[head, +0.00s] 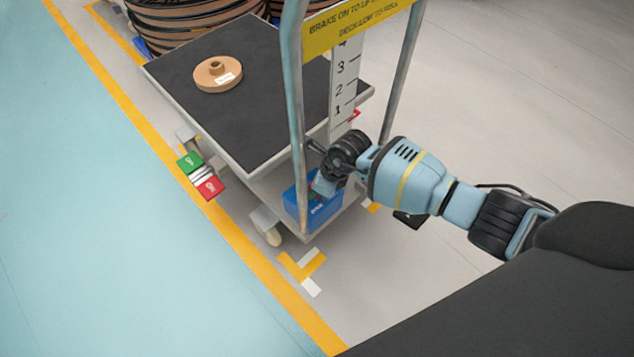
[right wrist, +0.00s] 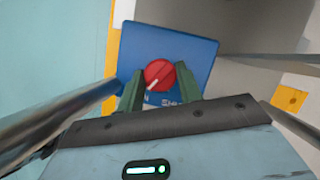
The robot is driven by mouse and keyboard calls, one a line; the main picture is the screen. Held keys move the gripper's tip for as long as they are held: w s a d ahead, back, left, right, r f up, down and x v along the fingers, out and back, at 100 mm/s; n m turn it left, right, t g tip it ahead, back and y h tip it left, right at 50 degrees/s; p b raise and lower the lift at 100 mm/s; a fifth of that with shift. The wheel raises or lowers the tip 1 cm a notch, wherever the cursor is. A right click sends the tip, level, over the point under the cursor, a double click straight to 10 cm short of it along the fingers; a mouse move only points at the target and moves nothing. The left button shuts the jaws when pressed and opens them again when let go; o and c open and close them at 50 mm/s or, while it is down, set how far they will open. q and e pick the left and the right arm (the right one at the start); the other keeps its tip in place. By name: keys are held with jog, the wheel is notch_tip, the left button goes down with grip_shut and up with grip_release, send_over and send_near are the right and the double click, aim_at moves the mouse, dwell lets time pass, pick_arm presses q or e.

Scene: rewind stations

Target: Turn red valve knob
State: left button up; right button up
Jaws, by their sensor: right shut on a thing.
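The red valve knob (right wrist: 159,74) sits on a blue box (right wrist: 190,49) and carries a white pointer line, which points to the lower left in the right wrist view. My right gripper (right wrist: 159,80) is shut on the knob, with one green finger on each side of it. In the head view the blue box (head: 318,211) is low on the cart, and my right gripper (head: 322,187) reaches down to it; the knob is hidden there. My left gripper is not in view.
A cart with a dark deck (head: 240,90) carries a brown spool (head: 218,74). Its upright grey posts (head: 294,90) and yellow sign (head: 355,25) stand close to my right arm. Green (head: 190,162) and red (head: 210,187) pedals stick out at the left. Open floor lies at right.

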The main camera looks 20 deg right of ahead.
dwell(0.4)
jog(key=o, duration=1)
jog(key=p+v, duration=0.4)
jog(key=v, duration=0.3)
jog(key=shift+s+d+r, duration=0.1)
jog(key=shift+s+r, duration=0.05)
jog(key=shift+r, duration=0.2)
jog(key=shift+f, duration=0.1)
